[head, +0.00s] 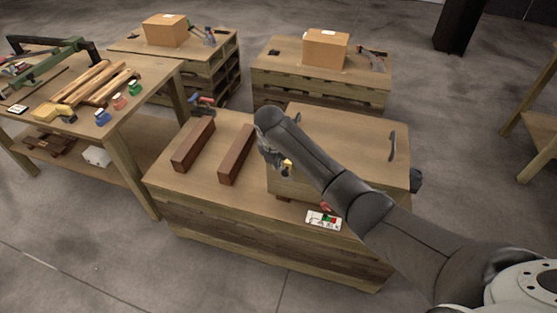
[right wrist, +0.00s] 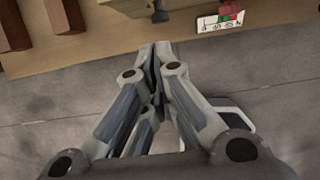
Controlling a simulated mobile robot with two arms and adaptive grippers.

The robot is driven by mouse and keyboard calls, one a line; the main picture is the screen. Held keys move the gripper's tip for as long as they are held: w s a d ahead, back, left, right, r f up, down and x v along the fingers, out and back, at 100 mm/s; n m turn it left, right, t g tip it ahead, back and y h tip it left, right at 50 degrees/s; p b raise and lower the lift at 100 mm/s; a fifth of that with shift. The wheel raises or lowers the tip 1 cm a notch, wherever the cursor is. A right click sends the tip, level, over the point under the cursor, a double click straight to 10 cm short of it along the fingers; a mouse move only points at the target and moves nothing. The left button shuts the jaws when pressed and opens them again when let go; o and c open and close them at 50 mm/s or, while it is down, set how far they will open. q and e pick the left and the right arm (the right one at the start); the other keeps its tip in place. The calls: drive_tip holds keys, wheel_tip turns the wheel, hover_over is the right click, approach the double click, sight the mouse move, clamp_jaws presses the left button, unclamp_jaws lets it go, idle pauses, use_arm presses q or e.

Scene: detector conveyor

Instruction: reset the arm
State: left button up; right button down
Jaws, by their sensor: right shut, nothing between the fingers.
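My right arm reaches in from the lower right in the head view. My right gripper (head: 272,157) is partly hidden by its own arm, in front of the left side of a wooden box (head: 345,130). In the right wrist view its fingers (right wrist: 158,52) are together and hold nothing. They overlap the front edge of the bench, with grey floor behind them; whether they touch anything is unclear. My left gripper is not in view.
Two dark wooden bars (head: 194,144) lie left of the box on the central bench (head: 158,180). A white card (head: 323,220) with red and green marks is near its front edge. A tool table (head: 150,85) stands left. Two cardboard-box benches stand behind. Floor in front is clear.

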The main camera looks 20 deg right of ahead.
drive_tip(key=s+d+f+m+b, duration=0.1)
drive_tip(key=s+f+m, duration=0.4)
drive_tip(key=s+f, duration=0.5)
drive_tip(key=s+f+m+g+y+b, duration=0.1)
drive_tip(key=s+f+m, duration=0.35)
drive_tip(key=f, duration=0.85)
drive_tip(key=s+d+f+m+b, duration=0.1)
drive_tip(key=s+f+m, duration=0.4)
drive_tip(key=s+f, duration=0.5)
drive_tip(key=s+f+m, duration=0.4)
drive_tip(key=s+f, duration=0.1)
drive_tip(key=s, duration=0.5)
drive_tip(key=s+d+f+m+b, duration=0.1)
drive_tip(key=s+f+m, duration=0.3)
drive_tip(key=s, duration=0.7)
drive_tip(key=s+d+f+m+g+y+b, duration=0.1)
drive_tip(key=s+f+m, duration=0.3)
drive_tip(key=s+f, duration=0.3)
drive_tip(key=s, duration=0.4)
drive_tip(key=shift+s+d, duration=0.15)
drive_tip(key=shift+d, duration=0.05)
